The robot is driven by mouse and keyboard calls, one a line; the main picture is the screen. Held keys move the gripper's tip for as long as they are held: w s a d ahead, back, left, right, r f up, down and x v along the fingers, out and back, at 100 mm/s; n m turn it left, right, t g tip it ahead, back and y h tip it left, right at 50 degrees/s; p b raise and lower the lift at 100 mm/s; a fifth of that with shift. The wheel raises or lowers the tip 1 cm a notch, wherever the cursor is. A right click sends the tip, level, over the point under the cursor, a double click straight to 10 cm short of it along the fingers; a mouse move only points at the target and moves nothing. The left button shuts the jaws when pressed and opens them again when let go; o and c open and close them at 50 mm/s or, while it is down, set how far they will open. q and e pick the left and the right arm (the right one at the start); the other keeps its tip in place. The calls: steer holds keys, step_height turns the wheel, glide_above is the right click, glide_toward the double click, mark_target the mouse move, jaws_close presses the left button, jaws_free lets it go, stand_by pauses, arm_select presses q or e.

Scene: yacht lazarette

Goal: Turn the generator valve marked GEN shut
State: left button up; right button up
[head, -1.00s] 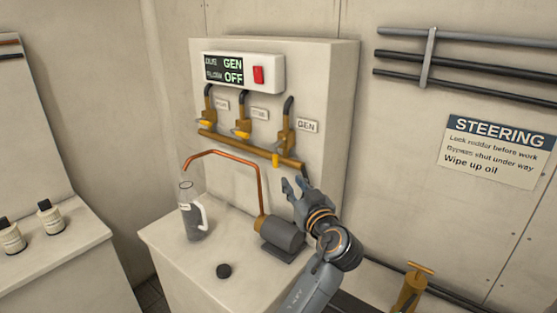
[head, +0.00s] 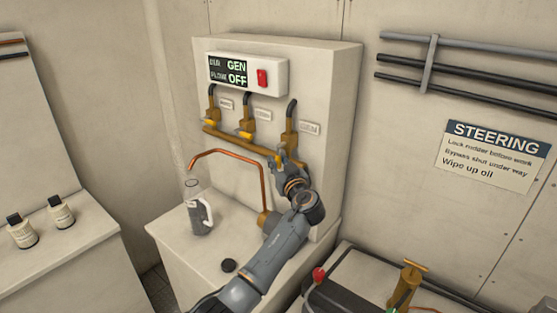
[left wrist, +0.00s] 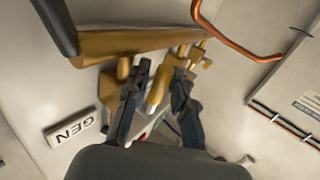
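The GEN valve (head: 290,142) is the rightmost of three brass valves on the panel. Its label (head: 310,128) is blurred in the head view, but the GEN label (left wrist: 70,132) reads clearly in the left wrist view. My left gripper (head: 284,162) is at this valve's lower end and hides part of its handle. In the left wrist view my gripper (left wrist: 158,108) is open, with a yellow handle (left wrist: 160,86) between its fingers. I cannot tell whether either finger touches it. My right gripper is in neither view.
The display box (head: 246,71) reads GEN and OFF, with a red switch (head: 262,77) beside it. A copper pipe (head: 225,152) arches over a clear jug (head: 199,207) on the ledge. A black cap (head: 228,265) lies in front.

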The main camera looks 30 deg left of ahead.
arm_select(q)
jaws_close()
